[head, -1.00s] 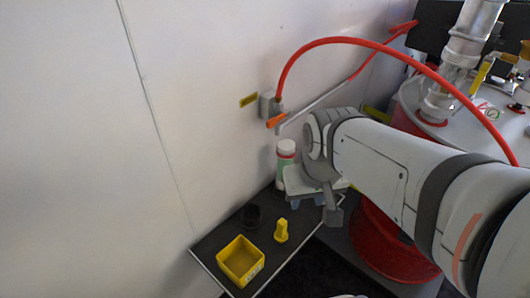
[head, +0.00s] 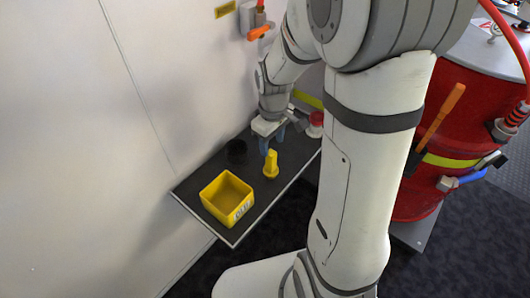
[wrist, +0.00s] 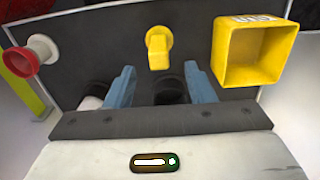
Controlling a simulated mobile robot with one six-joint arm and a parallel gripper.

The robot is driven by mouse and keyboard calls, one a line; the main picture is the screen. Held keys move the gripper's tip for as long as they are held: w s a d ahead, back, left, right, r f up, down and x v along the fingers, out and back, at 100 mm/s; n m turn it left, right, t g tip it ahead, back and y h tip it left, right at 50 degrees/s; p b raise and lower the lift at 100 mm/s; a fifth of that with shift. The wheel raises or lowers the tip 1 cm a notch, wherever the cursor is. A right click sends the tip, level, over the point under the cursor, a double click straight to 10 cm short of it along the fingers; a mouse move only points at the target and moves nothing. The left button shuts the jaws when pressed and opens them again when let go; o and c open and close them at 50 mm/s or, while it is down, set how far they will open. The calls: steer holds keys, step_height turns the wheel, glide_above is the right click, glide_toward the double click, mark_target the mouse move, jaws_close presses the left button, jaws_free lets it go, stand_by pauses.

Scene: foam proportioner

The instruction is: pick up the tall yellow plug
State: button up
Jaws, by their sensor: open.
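The tall yellow plug (head: 271,165) stands upright on the dark shelf in the head view. It also shows in the wrist view (wrist: 158,46), beyond my fingertips and roughly centred between them. My gripper (head: 272,144) points down over the shelf, just behind the plug, with nothing between its fingers. In the wrist view its two blue fingers (wrist: 159,70) are spread wide apart.
A yellow open box (head: 228,199) stands on the shelf (head: 232,235), left of the plug. A black round cup (head: 237,150) is near the wall. A red and white item (head: 315,124) is at the shelf's right. A red drum (head: 440,150) stands beyond my arm.

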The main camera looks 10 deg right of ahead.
mark_target(271, 160)
step_height(271, 160, down, 9)
steer(key=shift+w+r+b, duration=0.1)
steer(key=shift+b, duration=0.85)
steer(key=shift+c, duration=0.6)
steer(key=c, duration=0.9)
steer(key=shift+r, duration=0.1)
steer(key=shift+c, duration=0.2)
